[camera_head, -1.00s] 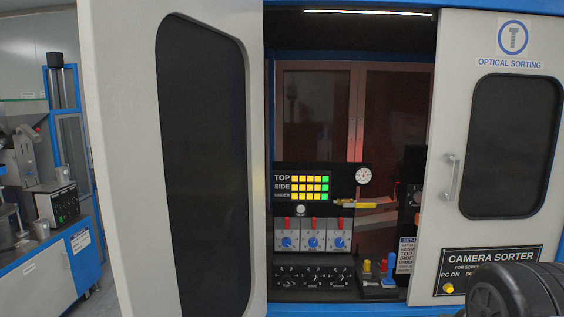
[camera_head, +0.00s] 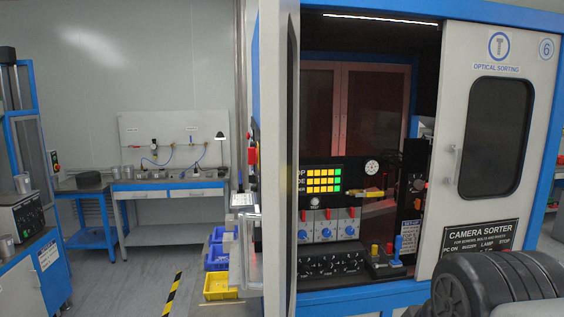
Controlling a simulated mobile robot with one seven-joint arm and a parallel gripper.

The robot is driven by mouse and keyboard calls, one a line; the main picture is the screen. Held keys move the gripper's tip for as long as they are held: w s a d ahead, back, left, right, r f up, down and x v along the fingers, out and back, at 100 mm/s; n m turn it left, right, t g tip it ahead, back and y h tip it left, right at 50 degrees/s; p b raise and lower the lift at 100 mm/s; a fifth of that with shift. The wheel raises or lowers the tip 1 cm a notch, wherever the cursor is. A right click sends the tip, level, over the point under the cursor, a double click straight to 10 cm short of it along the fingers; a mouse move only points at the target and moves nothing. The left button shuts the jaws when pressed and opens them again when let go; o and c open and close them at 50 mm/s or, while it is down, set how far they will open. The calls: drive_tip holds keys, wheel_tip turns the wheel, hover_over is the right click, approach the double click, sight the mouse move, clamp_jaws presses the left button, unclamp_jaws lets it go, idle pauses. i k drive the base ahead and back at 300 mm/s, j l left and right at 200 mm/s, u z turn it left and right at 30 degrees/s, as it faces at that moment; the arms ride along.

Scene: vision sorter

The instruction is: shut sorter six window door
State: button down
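The sorter (camera_head: 360,310) is a white and blue cabinet with a "6" on its right. Its left window door (camera_head: 272,150) stands open and sticks out towards me, seen almost edge-on, so its window is hardly visible. The right-hand panel (camera_head: 457,110) has a dark window (camera_head: 495,135) and a vertical handle (camera_head: 451,165), and covers the right of the front. Between them the inside is open to view. My gripper is not in view; a black ribbed part of what seems my own arm shows at the lower right.
Inside the opening are a control panel (camera_head: 322,225) with lit yellow and green buttons, a gauge (camera_head: 371,167) and levers. Left of the door are blue and yellow bins (camera_head: 220,284), a workbench (camera_head: 170,188) and another machine (camera_head: 22,215). Grey floor between them is free.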

sight(280, 20)
drive_tip(key=k+j+z, duration=0.1)
drive_tip(key=j, duration=0.3)
drive_tip(key=k+j+z, duration=0.1)
drive_tip(key=j, duration=0.35)
drive_tip(key=k+j, duration=0.15)
drive_tip(key=j, duration=0.25)
drive_tip(key=i+z, duration=0.05)
